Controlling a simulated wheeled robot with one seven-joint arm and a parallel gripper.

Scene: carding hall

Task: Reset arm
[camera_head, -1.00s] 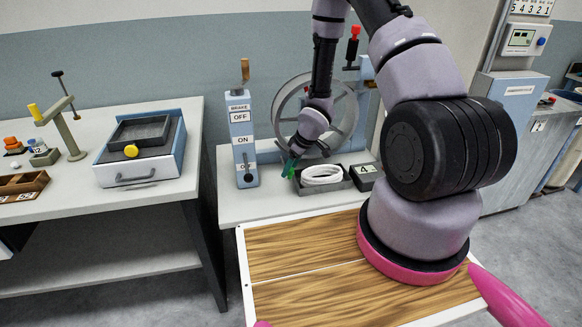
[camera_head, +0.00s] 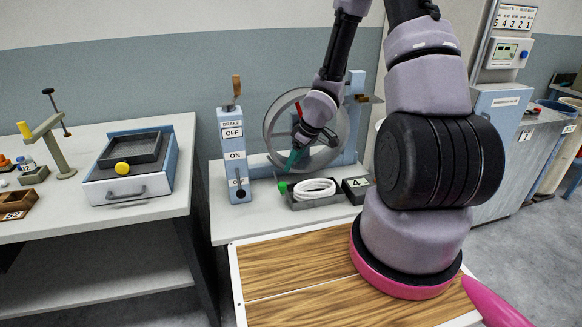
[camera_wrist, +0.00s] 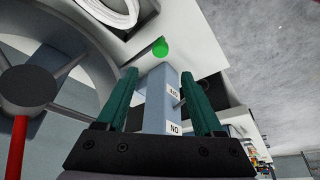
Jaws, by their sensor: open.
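My gripper (camera_head: 291,160) is in front of the grey wheel (camera_head: 283,118), above the tray with the white ring. In the wrist view my gripper (camera_wrist: 160,95) shows two green fingers standing wide apart with nothing held between them. The blue-grey brake post (camera_head: 235,150), with its OFF and ON labels, stands to the left of my gripper. It also shows beyond the fingers in the wrist view (camera_wrist: 155,110). A green knob (camera_wrist: 160,47) shows past the fingertips in the wrist view.
The white ring (camera_head: 314,188) lies in a grey tray (camera_head: 318,203) beside a dark box marked 4 (camera_head: 357,190). A drawer unit (camera_head: 130,185) and a yellow-topped stand (camera_head: 50,145) are on the left table.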

